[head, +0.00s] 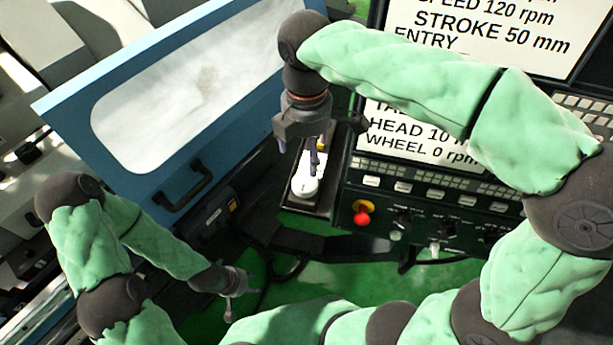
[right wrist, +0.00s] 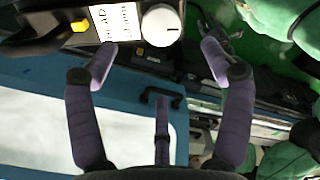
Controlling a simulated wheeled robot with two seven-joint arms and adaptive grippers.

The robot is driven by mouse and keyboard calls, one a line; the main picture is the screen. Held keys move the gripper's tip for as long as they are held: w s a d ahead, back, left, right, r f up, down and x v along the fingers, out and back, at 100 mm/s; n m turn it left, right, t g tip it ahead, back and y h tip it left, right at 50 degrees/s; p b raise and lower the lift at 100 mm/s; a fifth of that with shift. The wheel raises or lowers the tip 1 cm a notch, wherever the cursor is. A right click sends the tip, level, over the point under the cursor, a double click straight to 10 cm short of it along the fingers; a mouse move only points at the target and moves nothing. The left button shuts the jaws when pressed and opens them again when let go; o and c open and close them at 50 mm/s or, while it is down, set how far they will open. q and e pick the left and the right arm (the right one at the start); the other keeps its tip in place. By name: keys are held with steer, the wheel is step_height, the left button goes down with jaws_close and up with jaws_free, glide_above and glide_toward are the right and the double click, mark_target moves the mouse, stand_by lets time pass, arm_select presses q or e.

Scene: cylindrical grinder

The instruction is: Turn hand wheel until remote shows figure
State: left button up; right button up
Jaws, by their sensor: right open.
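The remote (right wrist: 68,38) is a dark handheld unit with a white display and a white round hand wheel (right wrist: 161,25) carrying a short dark mark. In the head view the hand wheel (head: 304,187) sits at the remote's lower end, left of the console. The display (right wrist: 115,22) shows black text, too small and cut off to read fully. My right gripper (head: 314,150) is open and empty above the remote, partly hiding it. In the right wrist view its fingers (right wrist: 165,66) are spread below the wheel, apart from it. My left gripper (head: 240,293) is low in the head view, fingers apart and empty.
The console (head: 425,205) has big screens reading HEAD 10 and WHEEL 0 rpm, several buttons and a red emergency knob (head: 362,217). A blue machine door (head: 120,185) with a window and a black handle (head: 184,187) stands at left. Green floor (head: 345,275) shows below.

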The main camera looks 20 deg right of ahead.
mark_target(306, 181)
steer(key=shift+n, duration=0.3)
step_height(306, 181, down, 11)
steer(key=shift+r+b, duration=0.1)
steer(key=shift+b, duration=0.25)
steer(key=c, duration=1.1)
